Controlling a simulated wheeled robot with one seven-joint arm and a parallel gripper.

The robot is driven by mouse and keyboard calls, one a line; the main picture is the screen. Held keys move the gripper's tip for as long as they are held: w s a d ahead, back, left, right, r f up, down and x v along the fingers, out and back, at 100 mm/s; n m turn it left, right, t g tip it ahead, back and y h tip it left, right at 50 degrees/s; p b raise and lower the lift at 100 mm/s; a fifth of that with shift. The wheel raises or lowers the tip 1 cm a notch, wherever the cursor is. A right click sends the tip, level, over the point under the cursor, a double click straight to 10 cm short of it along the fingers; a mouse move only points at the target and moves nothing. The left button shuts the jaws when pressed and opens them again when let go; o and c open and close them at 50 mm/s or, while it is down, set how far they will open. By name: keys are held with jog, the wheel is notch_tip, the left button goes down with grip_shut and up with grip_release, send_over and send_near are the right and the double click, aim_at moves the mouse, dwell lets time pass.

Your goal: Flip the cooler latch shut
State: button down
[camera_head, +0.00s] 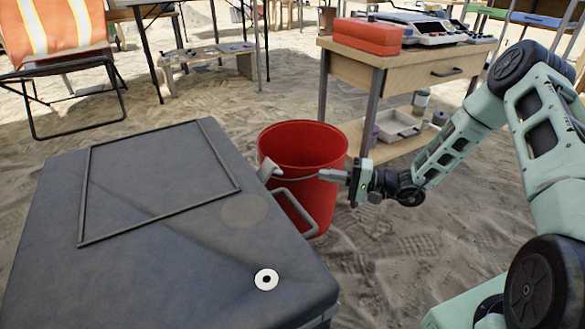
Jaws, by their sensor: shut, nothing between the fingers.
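The cooler (150,255) is a dark grey box at the left, with its lid down. A small pale latch (268,170) stands up at the lid's right edge, tilted outward. A grey bar handle (297,207) sticks out from the same side, just below the latch. My gripper (323,174) is shut and empty. It points left, to the right of the latch at about the same height in the picture, with a visible gap between them. The latch's lower part and the cooler's right side are mostly hidden.
A red bucket (302,145) stands on the sand behind the gripper and handle. A wooden table (405,68) with a red box (367,37) and equipment stands behind. An orange chair (62,45) is at the back left. Sand right of the cooler is open.

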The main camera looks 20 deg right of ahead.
jog(key=shift+r, duration=0.1)
jog(key=b+x, duration=0.5)
jog(key=x, duration=0.4)
jog(key=shift+w, duration=0.1)
jog(key=shift+w+a, duration=0.25)
jog(key=shift+a, duration=0.15)
jog(key=shift+r, duration=0.1)
